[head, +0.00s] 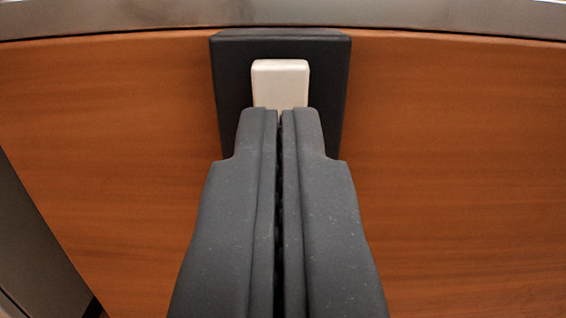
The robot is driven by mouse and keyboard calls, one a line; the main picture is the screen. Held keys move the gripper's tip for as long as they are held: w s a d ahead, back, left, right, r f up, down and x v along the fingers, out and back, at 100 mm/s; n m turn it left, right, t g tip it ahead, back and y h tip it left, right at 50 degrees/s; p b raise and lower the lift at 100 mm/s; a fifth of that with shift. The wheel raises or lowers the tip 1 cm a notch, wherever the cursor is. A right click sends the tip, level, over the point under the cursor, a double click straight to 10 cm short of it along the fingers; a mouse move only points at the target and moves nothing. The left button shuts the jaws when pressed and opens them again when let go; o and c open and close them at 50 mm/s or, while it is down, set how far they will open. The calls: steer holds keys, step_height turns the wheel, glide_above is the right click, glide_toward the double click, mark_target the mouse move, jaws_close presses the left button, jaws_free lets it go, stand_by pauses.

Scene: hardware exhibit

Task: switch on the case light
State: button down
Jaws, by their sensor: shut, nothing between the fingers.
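A light switch with a cream rocker (280,80) sits on a dark square plate (229,85) on a wooden panel, in the upper middle of the head view. My gripper (279,112) is shut and empty, its two dark fingers side by side. The fingertips lie over the lower part of the rocker and hide it and the lower middle of the plate. I cannot tell whether the tips touch the rocker. Which way the rocker is tilted is not clear. No lamp is in view.
The wooden panel (460,170) fills most of the view and is bare on both sides of the plate. A grey metal edge (420,14) runs along the top, just above the plate. A grey surface (30,250) shows past the panel's left edge.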

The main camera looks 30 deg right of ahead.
mark_target(284, 63)
steer(key=shift+x, duration=0.95)
steer(key=shift+w+d+r+g+y+p, duration=0.15)
steer(key=shift+r+g+y+p, duration=0.1)
steer(key=shift+r+p, duration=0.25)
steer(key=shift+w+d+r+g+y+p, duration=0.15)
steer(key=shift+r+g+p, duration=0.15)
steer(key=shift+p, duration=0.2)
steer(key=shift+a+r+g+p, duration=0.1)
steer(key=shift+r+g+p, duration=0.2)
steer(key=shift+p, duration=0.2)
steer(key=shift+f, duration=0.35)
steer(key=shift+r+b, duration=0.1)
steer(key=shift+b, duration=0.2)
steer(key=shift+s+a+p, duration=0.1)
steer(key=shift+s+p, duration=0.1)
steer(key=shift+p, duration=0.1)
steer(key=p+v, duration=0.3)
steer(key=v, duration=1)
steer(key=shift+s+r, duration=0.25)
steer(key=shift+s, duration=0.05)
